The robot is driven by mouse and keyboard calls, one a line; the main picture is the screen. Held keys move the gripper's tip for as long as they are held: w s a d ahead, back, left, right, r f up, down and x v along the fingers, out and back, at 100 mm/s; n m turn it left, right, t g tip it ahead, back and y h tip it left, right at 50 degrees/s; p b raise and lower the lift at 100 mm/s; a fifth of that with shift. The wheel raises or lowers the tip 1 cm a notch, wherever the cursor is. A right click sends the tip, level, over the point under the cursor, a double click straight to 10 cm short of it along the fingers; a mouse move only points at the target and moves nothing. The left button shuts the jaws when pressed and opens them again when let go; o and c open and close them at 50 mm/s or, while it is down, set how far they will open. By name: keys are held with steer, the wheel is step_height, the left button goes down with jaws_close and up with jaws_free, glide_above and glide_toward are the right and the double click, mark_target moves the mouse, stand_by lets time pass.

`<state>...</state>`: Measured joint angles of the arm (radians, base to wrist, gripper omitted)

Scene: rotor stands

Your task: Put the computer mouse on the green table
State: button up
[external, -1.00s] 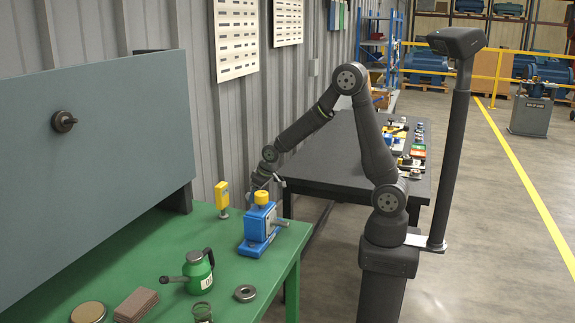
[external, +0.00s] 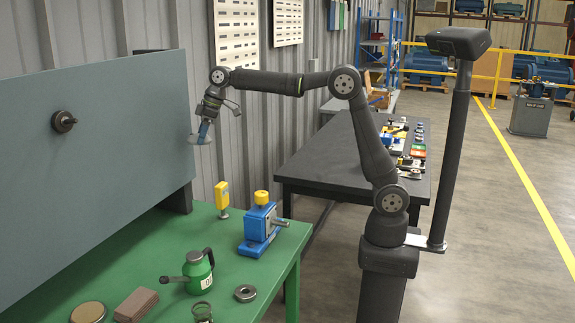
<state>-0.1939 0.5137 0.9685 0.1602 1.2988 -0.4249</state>
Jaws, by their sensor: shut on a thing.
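The green table (external: 118,262) fills the lower left. My gripper (external: 204,126) is raised well above the table's back edge, in front of the corrugated wall and near the right end of the grey-blue panel. It points down and is shut on a small pale grey and bluish thing (external: 200,139). This thing is too small in the picture to tell whether it is the computer mouse. I make out no computer mouse elsewhere in view.
A blue vise-like device (external: 257,232), a yellow upright device (external: 222,196), a green oil can (external: 197,272), a metal ring (external: 245,293) and brown blocks (external: 136,304) stand on the green table. A dark table (external: 325,165) with several items stands behind my arm.

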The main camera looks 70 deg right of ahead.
steer(key=s+a+f+n, duration=0.1)
steer(key=a+f, duration=0.7)
steer(key=a, duration=0.3)
steer(key=shift+s+a+n+g, duration=0.15)
steer(key=shift+a+n+g, duration=0.15)
steer(key=shift+a+n, duration=0.1)
steer(key=shift+y, duration=0.3)
steer(key=s+a+f, duration=0.1)
steer(key=f, duration=0.2)
steer(key=s+a+f, duration=0.1)
steer(key=a+f, duration=0.1)
steer(key=f, duration=0.2)
steer(key=s+a+f, duration=0.1)
steer(key=a+f, duration=0.1)
steer(key=f, duration=0.1)
steer(key=shift+s+f, duration=0.1)
steer(key=shift+f, duration=0.25)
glide_above(173, 266)
steer(key=s, duration=0.1)
steer(key=f, duration=0.7)
steer(key=shift+s+d+f, duration=0.1)
steer(key=shift+d+f, duration=0.1)
steer(key=shift+d, duration=0.2)
steer(key=shift+f, duration=1.95)
steer(key=shift+f, duration=0.15)
steer(key=o, duration=1)
